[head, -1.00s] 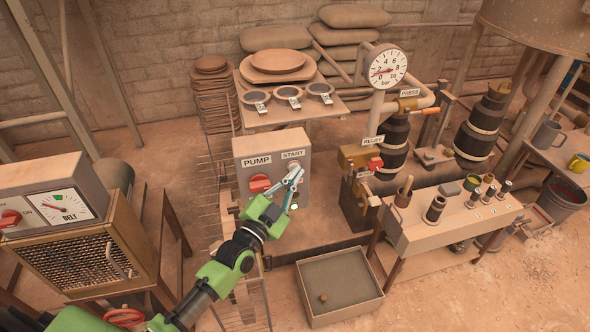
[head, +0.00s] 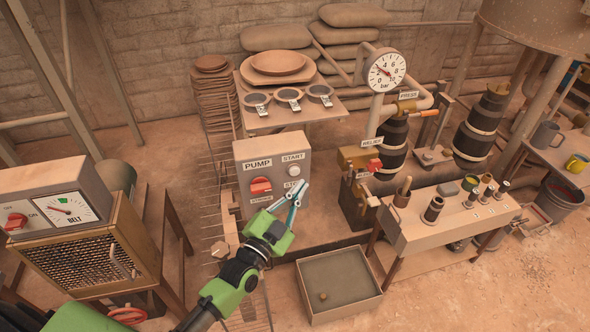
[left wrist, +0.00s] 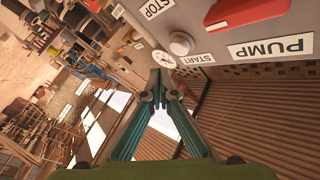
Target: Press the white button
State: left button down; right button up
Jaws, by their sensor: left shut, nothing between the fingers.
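The white button (head: 294,170) sits on the grey pump panel (head: 242,150), between the START and STOP labels. It also shows in the left wrist view (left wrist: 181,43), clear of the fingers. My left gripper (head: 306,184) is shut and empty, with its teal fingers in front of the panel's lower right, below and right of the button in the head view. In the left wrist view the fingertips (left wrist: 164,73) meet in front of the START side, apart from the button. The fingers partly cover the STOP label. My right gripper is not in view.
A red PUMP knob (head: 261,187) is left of the button on the same panel. The pressure gauge (head: 385,70) and red relief handle (head: 374,165) stand to the right. A shallow tray (head: 340,312) lies on the floor below. A wire rack stands left of the panel.

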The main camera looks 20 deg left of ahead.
pick_arm(q)
jog(key=shift+s+d+p, duration=0.25)
jog(key=shift+s+d, duration=0.15)
jog(key=shift+s, duration=0.2)
jog(key=shift+s+d+p, duration=0.2)
jog(key=shift+s+d, duration=0.2)
jog(key=shift+s, duration=0.2)
jog(key=s+a+f+n+g+y, duration=0.1)
jog(key=s+f+g, duration=0.3)
jog(key=f, duration=0.8)
jog(key=s+a+f+n+g, duration=0.1)
jog(key=s+f+g, duration=0.1)
jog(key=s+f, duration=0.65)
jog(key=s+a+f+n+g+y, duration=0.1)
jog(key=s+f+n+g, duration=0.15)
jog(key=f, duration=1.25)
jog(key=s+a+f+n+g, duration=0.1)
jog(key=s+f+g, duration=0.2)
jog(key=s+f, duration=0.3)
jog(key=s+a+f+g+y, duration=0.1)
jog(key=s+f+g, duration=0.2)
jog(key=s, duration=1.3)
jog(key=s+a+f+n+g, duration=0.1)
jog(key=s+a+f+g, duration=0.1)
jog(key=s+f, duration=0.6)
jog(key=s+g, duration=0.1)
jog(key=s, duration=0.2)
jog(key=shift+s+f+n+g+y, duration=0.3)
jog(key=shift+f+n+g+y, duration=0.05)
jog(key=shift+y, duration=0.05)
